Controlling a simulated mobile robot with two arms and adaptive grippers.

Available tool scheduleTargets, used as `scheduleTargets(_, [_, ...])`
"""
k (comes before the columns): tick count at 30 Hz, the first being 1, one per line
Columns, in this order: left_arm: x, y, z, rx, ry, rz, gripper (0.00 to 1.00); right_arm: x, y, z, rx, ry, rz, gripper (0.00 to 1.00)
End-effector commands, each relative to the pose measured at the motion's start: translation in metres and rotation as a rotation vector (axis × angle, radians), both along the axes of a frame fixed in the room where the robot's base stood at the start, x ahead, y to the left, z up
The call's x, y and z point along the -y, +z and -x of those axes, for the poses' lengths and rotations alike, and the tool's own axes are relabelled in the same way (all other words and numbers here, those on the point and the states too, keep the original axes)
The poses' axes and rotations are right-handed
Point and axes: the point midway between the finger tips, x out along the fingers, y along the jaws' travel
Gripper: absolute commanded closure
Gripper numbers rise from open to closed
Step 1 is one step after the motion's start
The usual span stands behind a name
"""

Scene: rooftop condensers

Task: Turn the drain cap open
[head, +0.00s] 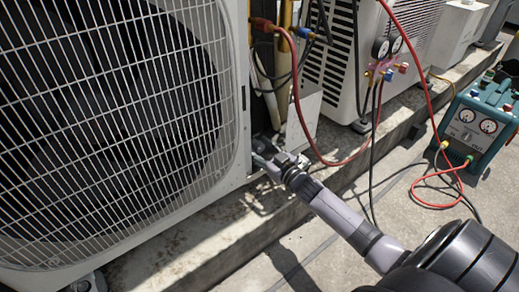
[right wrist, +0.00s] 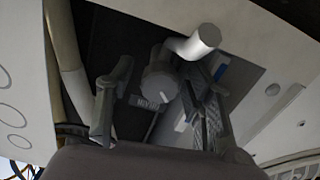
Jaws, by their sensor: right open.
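In the right wrist view a round grey cap (right wrist: 158,86), which looks like the drain cap, sits in a dark recess. A small grey plate with blurred lettering (right wrist: 146,103) is just below it. My right gripper (right wrist: 160,102) is open, with one finger to the left of the cap and the other to its right. Both fingers look apart from the cap. In the head view my right gripper (head: 268,160) reaches the lower right corner of the big condenser (head: 236,100). The cap cannot be made out there. My left gripper is not in view.
A short white pipe (right wrist: 198,42) sticks out just above the cap. Red and black hoses run from the gauge manifold (head: 385,58) to a teal recovery machine (head: 478,122) at the right. A concrete ledge (head: 205,232) runs under the condenser.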

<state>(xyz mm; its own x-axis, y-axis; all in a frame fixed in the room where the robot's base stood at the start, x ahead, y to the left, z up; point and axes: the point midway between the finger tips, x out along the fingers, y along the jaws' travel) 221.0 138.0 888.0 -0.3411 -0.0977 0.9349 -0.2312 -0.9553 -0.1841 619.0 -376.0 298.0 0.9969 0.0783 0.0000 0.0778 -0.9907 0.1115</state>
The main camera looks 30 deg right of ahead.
Motion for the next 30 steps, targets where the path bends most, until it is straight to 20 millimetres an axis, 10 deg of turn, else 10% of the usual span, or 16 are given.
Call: scheduleTargets(30, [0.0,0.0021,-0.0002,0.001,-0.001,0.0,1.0,-0.0004,0.0004,0.0006,-0.002,0.0,-0.011,1.0])
